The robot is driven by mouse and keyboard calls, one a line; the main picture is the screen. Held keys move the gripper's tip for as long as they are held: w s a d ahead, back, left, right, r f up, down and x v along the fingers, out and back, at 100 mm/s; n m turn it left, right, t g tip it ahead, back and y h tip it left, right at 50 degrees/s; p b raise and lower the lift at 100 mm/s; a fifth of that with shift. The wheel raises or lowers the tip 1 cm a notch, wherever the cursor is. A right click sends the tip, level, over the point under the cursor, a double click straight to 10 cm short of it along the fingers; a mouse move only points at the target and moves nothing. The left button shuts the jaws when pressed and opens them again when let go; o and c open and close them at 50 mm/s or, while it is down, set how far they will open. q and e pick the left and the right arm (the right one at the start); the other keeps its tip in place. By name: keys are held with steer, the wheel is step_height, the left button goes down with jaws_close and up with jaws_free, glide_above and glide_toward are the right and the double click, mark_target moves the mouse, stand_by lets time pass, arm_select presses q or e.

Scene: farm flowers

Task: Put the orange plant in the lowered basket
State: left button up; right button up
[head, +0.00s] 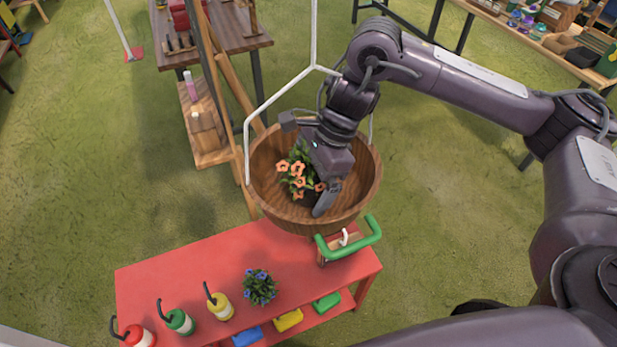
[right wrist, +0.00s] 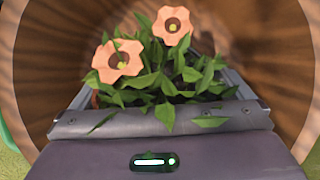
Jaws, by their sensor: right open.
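The orange plant (head: 297,174), with orange flowers and green leaves, is inside the round wooden basket (head: 361,198), which hangs on white rods just behind the red table. My right gripper (head: 322,192) reaches down into the basket at the plant's right side. In the right wrist view the orange plant (right wrist: 160,75) stands between the open fingers, with the basket's wooden wall (right wrist: 50,60) around it. The pot is mostly hidden by leaves and gripper, so contact with the basket floor cannot be seen. My left gripper is not in view.
A wooden frame (head: 228,85) stands left of the basket. Open grass lies to the right beneath my arm.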

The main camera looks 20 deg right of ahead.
steer(key=shift+r, duration=0.1)
steer(key=shift+r, duration=0.25)
steer(key=p+v, duration=0.2)
steer(key=v, duration=0.9)
steer(key=shift+d+r, duration=0.25)
steer(key=shift+s, duration=0.1)
